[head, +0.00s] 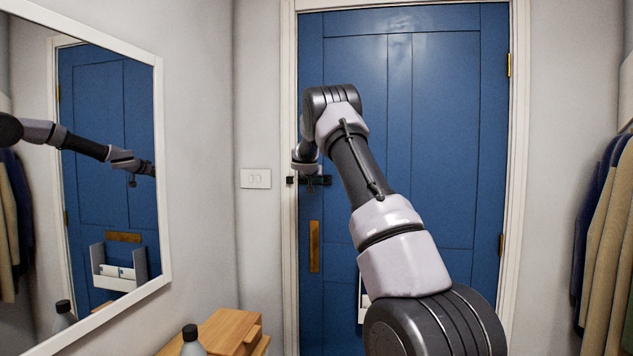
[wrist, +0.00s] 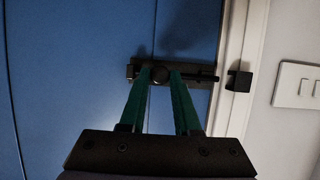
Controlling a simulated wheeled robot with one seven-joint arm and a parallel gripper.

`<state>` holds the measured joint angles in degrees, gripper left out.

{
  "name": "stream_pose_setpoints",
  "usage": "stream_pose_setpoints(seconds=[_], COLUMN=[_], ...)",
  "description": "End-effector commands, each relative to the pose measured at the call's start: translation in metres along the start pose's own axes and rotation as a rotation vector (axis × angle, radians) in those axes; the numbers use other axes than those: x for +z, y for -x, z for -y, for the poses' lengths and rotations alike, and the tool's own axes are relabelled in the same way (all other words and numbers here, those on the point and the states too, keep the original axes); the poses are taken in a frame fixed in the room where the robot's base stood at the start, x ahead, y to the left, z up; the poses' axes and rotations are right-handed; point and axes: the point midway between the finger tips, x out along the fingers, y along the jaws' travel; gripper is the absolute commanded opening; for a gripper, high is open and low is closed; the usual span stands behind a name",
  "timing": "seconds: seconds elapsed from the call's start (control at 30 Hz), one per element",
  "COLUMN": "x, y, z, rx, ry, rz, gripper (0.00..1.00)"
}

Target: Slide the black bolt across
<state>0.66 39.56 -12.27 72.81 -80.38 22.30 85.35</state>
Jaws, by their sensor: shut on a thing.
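The black bolt (wrist: 200,76) is mounted on the blue door (head: 445,130), near its left edge in the head view. In the wrist view its round knob (wrist: 160,74) sits between the green fingertips of my gripper (wrist: 159,70), which is shut on it. The rod points right toward the black keeper (wrist: 239,79) on the white frame, and a gap shows between them. In the head view my gripper (head: 308,171) is at the bolt (head: 322,180), mostly hidden by my wrist. The keeper (head: 290,180) shows to the left there.
A white switch plate (head: 256,179) is on the wall left of the door frame. A brass plate (head: 314,246) is below the bolt. A mirror (head: 160,180) hangs at left, above a wooden box (head: 228,330) and a bottle (head: 191,342). Coats (head: 608,230) hang at right.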

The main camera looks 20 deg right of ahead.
Motion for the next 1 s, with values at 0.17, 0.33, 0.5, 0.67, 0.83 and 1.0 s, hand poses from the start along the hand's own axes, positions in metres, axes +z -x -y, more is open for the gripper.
stream_pose_setpoints(seconds=[0.17, 0.33, 0.5, 0.67, 0.83, 1.0], x=[-0.001, -0.002, -0.002, -0.002, -0.001, -0.001], y=[0.000, 0.000, 0.001, 0.001, 0.001, 0.001], z=[0.011, 0.038, 0.046, 0.046, 0.046, 0.045], rx=[-0.003, -0.002, -0.002, -0.005, -0.004, -0.002], ry=[0.001, 0.000, 0.000, 0.001, 0.001, 0.000], rz=[-0.003, -0.004, -0.002, -0.003, -0.002, -0.001], gripper=[0.00, 0.00, 0.00, 0.00, 0.61, 0.61])
